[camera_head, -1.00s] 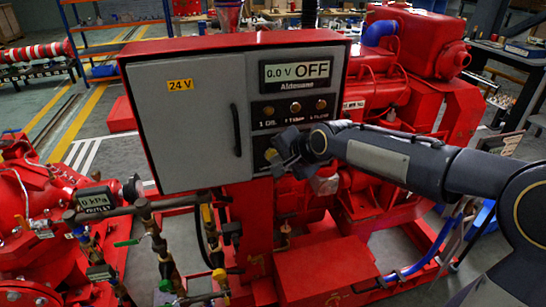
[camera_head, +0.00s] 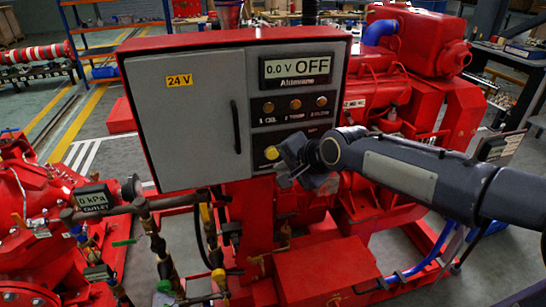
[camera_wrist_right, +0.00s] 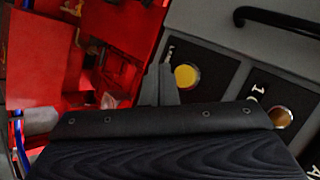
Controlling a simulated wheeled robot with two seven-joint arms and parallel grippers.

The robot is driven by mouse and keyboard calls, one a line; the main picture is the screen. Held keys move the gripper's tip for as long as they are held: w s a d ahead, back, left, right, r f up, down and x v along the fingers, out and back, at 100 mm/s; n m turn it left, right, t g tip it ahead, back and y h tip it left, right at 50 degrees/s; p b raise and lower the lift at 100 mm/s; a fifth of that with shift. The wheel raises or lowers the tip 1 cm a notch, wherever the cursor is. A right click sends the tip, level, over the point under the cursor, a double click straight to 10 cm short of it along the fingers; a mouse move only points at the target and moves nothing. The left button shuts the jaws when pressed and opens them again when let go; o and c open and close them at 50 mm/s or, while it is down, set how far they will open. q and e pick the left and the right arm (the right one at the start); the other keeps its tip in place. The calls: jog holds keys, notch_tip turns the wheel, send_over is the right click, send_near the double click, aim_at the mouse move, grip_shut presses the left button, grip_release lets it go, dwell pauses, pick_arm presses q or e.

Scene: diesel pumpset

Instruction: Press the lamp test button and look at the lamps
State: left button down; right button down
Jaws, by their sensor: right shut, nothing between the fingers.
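The red control cabinet (camera_head: 222,44) has a panel on its right with a display reading "0.0 V OFF" (camera_head: 297,68). Below it are three round lamps, left (camera_head: 268,107), middle (camera_head: 295,104) and right (camera_head: 321,101), all dull amber and not visibly glowing. A round yellow button (camera_head: 271,153) sits on the lower panel; it also shows in the right wrist view (camera_wrist_right: 186,76), with one lamp (camera_wrist_right: 280,116) beyond it. My right gripper (camera_head: 284,170) is shut and empty, just right of and below the button, apparently apart from it. My left gripper is out of view.
A grey cabinet door (camera_head: 190,120) with a black handle (camera_head: 236,127) is left of the panel. Pipes and valves (camera_head: 150,225) stand below left. The red engine (camera_head: 420,50) is behind right. A red box (camera_head: 325,272) lies low in front.

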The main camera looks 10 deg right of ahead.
jog(key=shift+s, duration=1.25)
jog(key=s+d+f+n+g, duration=0.1)
jog(key=s+f+n, duration=0.3)
jog(key=s, duration=0.9)
jog(key=s+d+f+n+g, duration=0.2)
jog(key=s+d+f+n, duration=0.2)
jog(key=s, duration=0.8)
jog(key=shift+s+f+n, duration=0.4)
jog(key=shift+f+n, duration=0.1)
jog(key=shift+f, duration=0.4)
jog(key=shift+d, duration=0.1)
